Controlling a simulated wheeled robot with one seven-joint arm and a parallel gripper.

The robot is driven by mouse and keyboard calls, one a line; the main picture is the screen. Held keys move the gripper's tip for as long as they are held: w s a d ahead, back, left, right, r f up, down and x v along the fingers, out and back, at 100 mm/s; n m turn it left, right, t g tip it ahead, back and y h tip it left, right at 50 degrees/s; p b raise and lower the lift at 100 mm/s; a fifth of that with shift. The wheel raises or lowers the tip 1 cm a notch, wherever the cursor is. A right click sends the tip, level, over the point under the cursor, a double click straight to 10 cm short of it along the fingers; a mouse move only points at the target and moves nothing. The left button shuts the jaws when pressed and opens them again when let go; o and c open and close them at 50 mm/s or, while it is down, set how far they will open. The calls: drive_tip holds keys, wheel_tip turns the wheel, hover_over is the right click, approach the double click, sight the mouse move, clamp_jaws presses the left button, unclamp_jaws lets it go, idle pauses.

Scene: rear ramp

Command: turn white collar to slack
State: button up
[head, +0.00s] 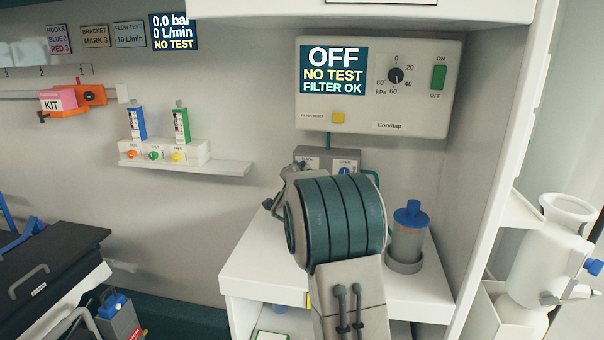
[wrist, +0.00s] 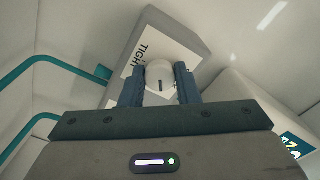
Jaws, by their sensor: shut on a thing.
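The white collar (wrist: 159,76) shows in the wrist view as a small pale rounded knob with a short dark mark on its face. It sits in front of a grey block (wrist: 178,38) that carries a white label reading "TIGHT". My gripper (wrist: 159,86) is shut on the collar, with one dark finger on each side of it. In the head view my arm hides the collar and the fingers.
The suction unit (head: 376,115) above reads "OFF, NO TEST, FILTER OK". A canister with a blue lid (head: 407,240) stands close to the right of my arm on the white counter (head: 255,262). Teal tubing (wrist: 30,65) runs left of the block in the wrist view.

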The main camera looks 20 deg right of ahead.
drive_tip(key=shift+w+a+r+n+p, duration=0.15)
drive_tip(key=shift+n+p, duration=0.4)
drive_tip(key=shift+n, duration=1.35)
drive_tip(key=shift+s+a+r+n+p, duration=0.1)
drive_tip(key=shift+n+p, duration=0.4)
drive_tip(key=shift+n, duration=1.4)
drive_tip(key=o, duration=1)
drive_tip(key=shift+w, duration=0.1)
drive_tip(key=shift+c, duration=0.2)
drive_tip(key=b+v, duration=0.1)
drive_tip(key=v, duration=1.2)
drive_tip(key=shift+s+a, duration=0.2)
drive_tip(key=shift+s, duration=0.15)
drive_tip(key=shift+f, duration=0.1)
